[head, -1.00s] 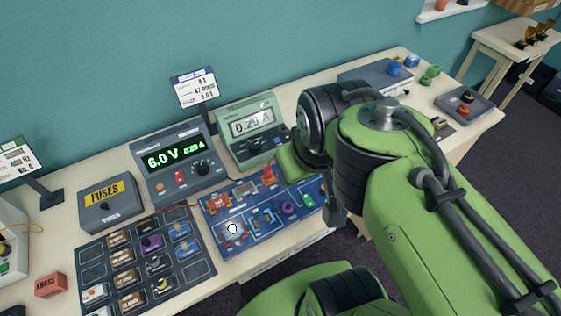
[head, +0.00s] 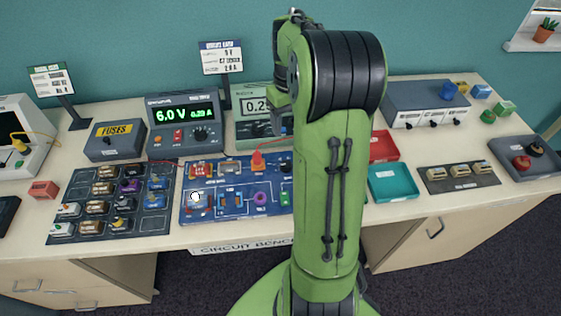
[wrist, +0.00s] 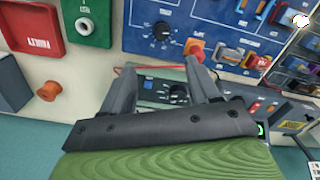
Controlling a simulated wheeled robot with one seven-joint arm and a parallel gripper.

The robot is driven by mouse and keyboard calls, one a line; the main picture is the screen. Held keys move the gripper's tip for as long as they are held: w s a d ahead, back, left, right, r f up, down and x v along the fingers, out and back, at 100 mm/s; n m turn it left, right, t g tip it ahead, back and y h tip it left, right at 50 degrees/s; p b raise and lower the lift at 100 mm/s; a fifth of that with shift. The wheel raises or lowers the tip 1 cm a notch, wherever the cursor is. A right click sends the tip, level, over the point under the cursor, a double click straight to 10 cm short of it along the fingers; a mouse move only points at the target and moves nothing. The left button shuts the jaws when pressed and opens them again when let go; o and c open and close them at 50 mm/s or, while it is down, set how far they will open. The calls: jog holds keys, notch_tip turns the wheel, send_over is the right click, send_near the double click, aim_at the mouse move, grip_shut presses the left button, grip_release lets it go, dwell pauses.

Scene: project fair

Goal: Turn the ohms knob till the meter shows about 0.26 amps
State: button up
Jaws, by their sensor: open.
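The ohms knob (wrist: 163,30) is black with a ring of scale marks, on the blue circuit board, in the wrist view. In the head view my arm covers that part of the board (head: 222,211). The meter (head: 243,132) stands behind the board. Its display starts with 0.2; my arm hides the rest. In the wrist view the meter's dial (wrist: 179,95) shows between my fingers. My gripper (wrist: 161,68) is open and empty, with its fingers apart and the knob beyond the fingertips, not between them.
The power supply (head: 185,115) reads 6.0 V. A red plug (head: 257,160) stands on the board near the meter. A parts mat (head: 110,207) lies left, and red (head: 384,146) and teal (head: 392,182) trays right of my arm.

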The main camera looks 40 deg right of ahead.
aim_at(286, 163)
notch_tip(286, 163, down, 16)
jog(key=b, duration=0.3)
jog(key=shift+a+r, duration=0.15)
jog(key=shift+r, duration=0.1)
jog(key=c, duration=1)
jog(key=shift+r+m, duration=0.1)
jog(key=shift+m, duration=1.4)
jog(key=o, duration=1)
